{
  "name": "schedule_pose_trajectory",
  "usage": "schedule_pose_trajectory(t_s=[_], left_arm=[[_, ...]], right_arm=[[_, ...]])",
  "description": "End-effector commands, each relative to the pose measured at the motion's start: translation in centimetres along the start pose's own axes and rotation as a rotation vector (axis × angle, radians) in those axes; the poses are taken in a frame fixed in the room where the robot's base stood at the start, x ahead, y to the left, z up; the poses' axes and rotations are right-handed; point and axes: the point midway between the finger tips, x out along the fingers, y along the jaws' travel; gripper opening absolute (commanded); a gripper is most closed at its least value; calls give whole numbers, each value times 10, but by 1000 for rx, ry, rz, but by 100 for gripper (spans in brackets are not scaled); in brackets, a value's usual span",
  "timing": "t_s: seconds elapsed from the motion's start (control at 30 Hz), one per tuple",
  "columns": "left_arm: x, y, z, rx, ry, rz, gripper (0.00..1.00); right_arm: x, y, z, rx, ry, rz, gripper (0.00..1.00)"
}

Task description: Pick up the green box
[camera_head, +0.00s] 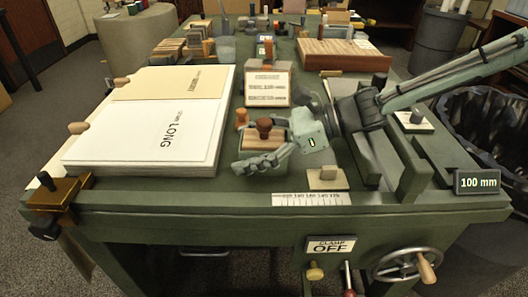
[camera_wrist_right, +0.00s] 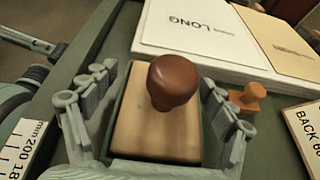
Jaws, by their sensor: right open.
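A small box with a pale wooden top and a round brown knob stands on the green table. In the head view the box (camera_head: 262,140) is mostly behind my right gripper; in the right wrist view the box (camera_wrist_right: 150,130) shows dark green along its edges. My right gripper (camera_head: 243,143) is open, with its fingers on either side of the box and the knob between them. In the right wrist view a narrow gap shows beside the box; I cannot tell whether any finger touches it.
A white "LONG" board (camera_head: 85,150) fills the table's left. A small orange knobbed piece (camera_wrist_right: 247,97) stands close beside the box. A labelled block (camera_head: 267,98) is behind it, a beige block (camera_head: 327,181) in front. Green rails (camera_head: 415,178) stand at right.

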Motion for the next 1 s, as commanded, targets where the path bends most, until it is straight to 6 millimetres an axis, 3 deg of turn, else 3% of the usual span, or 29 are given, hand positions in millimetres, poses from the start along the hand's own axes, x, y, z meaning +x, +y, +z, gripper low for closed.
schedule_pose_trajectory(t_s=[0.2, 0.7, 1.0], left_arm=[[0, 0, 0, 0, 0, 1, 92], [0, 1, 0, 1, 0, 1, 92], [0, 0, 0, 0, 0, 0, 92]], right_arm=[[1, 0, 0, -1, 0, 0, 84], [1, 0, -1, 0, 1, 0, 24], [0, 0, 0, 1, 1, 1, 24]])
